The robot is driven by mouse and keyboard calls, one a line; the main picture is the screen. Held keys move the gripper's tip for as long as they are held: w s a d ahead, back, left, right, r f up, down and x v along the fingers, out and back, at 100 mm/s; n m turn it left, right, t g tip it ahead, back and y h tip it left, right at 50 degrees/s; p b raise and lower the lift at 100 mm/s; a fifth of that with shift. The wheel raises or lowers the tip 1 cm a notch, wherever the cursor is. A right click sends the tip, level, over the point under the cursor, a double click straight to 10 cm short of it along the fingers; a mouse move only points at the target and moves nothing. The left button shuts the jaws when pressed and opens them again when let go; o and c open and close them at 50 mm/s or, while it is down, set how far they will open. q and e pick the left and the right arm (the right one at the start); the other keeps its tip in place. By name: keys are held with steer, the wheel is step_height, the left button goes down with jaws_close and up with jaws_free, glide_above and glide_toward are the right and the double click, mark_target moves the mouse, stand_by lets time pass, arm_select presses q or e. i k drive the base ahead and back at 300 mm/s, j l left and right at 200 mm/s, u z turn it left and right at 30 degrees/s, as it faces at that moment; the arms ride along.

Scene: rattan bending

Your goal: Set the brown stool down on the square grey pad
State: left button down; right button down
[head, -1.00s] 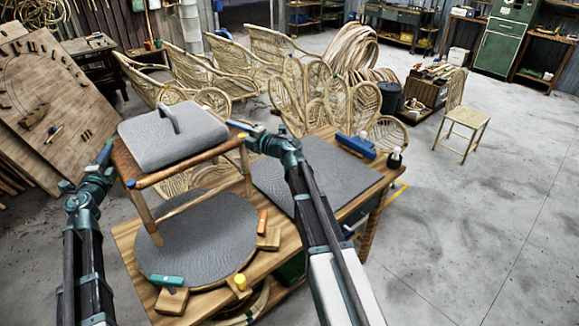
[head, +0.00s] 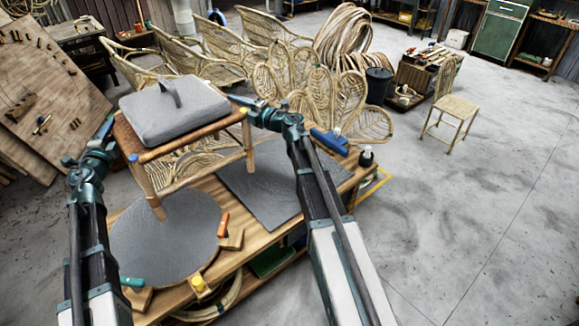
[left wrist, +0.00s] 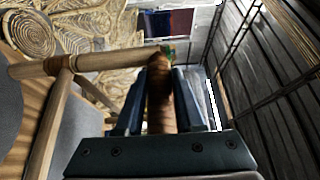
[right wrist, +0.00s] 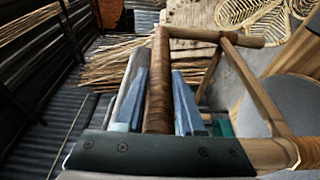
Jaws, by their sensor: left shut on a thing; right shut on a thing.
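The brown stool (head: 196,139) has a woven seat and pale wooden legs, and it is upright. My left gripper (head: 110,122) and right gripper (head: 236,99) are shut on its opposite sides. The left wrist view shows a brown wrapped rail (left wrist: 160,95) between the fingers, and the right wrist view shows another (right wrist: 157,90). The square grey pad (head: 272,192) lies on the table, right of and partly behind the stool. The gap below the feet is unclear.
A grey cushion-like block (head: 175,112) with a handle rests on the stool. A round grey pad (head: 165,245) lies at the table's left. Rattan chairs (head: 205,55) crowd behind the table.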

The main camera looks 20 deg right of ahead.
mark_target(281, 170)
steer(key=i+l, duration=0.1)
steer(key=l, duration=0.25)
steer(key=i+l, duration=0.1)
steer(key=l, duration=0.3)
steer(key=i+l, duration=0.1)
steer(key=l, duration=0.25)
steer(key=i+l, duration=0.15)
steer(key=l, duration=0.15)
steer(key=i+l, duration=0.1)
steer(key=l, duration=0.2)
steer(key=i+l, duration=0.15)
steer(key=l, duration=0.15)
